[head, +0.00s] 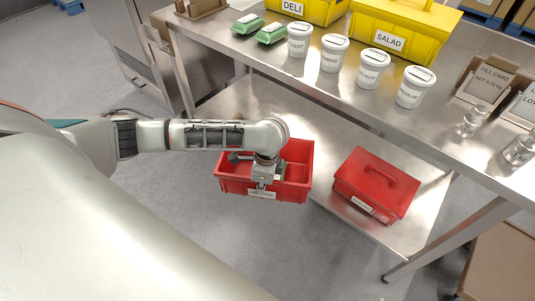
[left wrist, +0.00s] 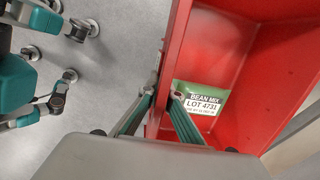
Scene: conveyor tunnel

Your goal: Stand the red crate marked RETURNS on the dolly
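An open red crate (head: 297,160) with a white label on its front wall is in the middle of the head view; the label is too small to read. My left gripper (head: 262,186) is at the crate's front wall. In the left wrist view, the fingers of my left gripper (left wrist: 163,93) are on either side of the crate's red wall (left wrist: 174,45) and close against it. A green pack (left wrist: 203,98) marked LOT 4731 lies inside the crate. I cannot tell whether the crate is lifted. I see no dolly and no right gripper.
A red lidded box (head: 375,184) with a label stands on the steel lower shelf (head: 335,210) to the right. The table above (head: 300,75) holds white tubs (head: 334,53), green packs (head: 271,32) and yellow crates (head: 405,30). Grey floor (head: 180,195) is clear at the left.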

